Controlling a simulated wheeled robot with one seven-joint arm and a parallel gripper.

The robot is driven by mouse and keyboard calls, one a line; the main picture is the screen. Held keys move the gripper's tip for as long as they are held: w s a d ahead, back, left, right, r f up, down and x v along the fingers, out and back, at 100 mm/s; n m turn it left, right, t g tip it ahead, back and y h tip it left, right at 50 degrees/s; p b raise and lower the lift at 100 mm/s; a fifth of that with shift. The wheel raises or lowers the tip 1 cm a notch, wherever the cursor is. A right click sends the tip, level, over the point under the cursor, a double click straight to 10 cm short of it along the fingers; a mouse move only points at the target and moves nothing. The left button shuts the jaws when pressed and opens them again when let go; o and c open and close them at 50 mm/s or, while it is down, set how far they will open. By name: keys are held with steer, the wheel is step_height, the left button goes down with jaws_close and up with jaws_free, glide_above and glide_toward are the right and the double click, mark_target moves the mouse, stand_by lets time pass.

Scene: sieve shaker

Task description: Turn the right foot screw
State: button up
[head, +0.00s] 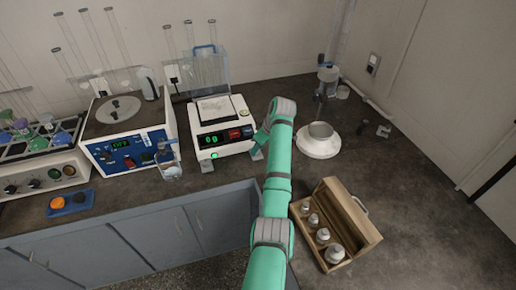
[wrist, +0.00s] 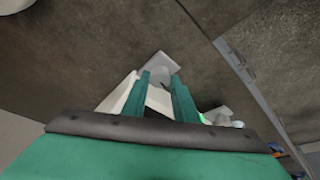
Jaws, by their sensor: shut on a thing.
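The white balance (head: 225,139) stands on the dark bench and its display reads 0 g. Its right foot screw (head: 257,154) is a small grey piece at the front right corner, beside my wrist. In the wrist view the grey right foot screw (wrist: 158,65) shows at and between the two green fingers. My gripper (wrist: 163,82) is shut on it, low against the balance's corner. In the head view my arm's end hides the fingers. The left foot screw (head: 207,166) is at the balance's front left corner.
A centrifuge-like device (head: 122,137) with a small beaker (head: 170,170) stands to the left. To the right are a white round-based vessel (head: 318,146) and an open wooden weight box (head: 366,233). The bench's front edge runs close before the balance.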

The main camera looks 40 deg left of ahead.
stand_by(0.4)
steer(key=o, duration=1)
steer(key=v, duration=1.1)
steer(key=shift+f, duration=0.1)
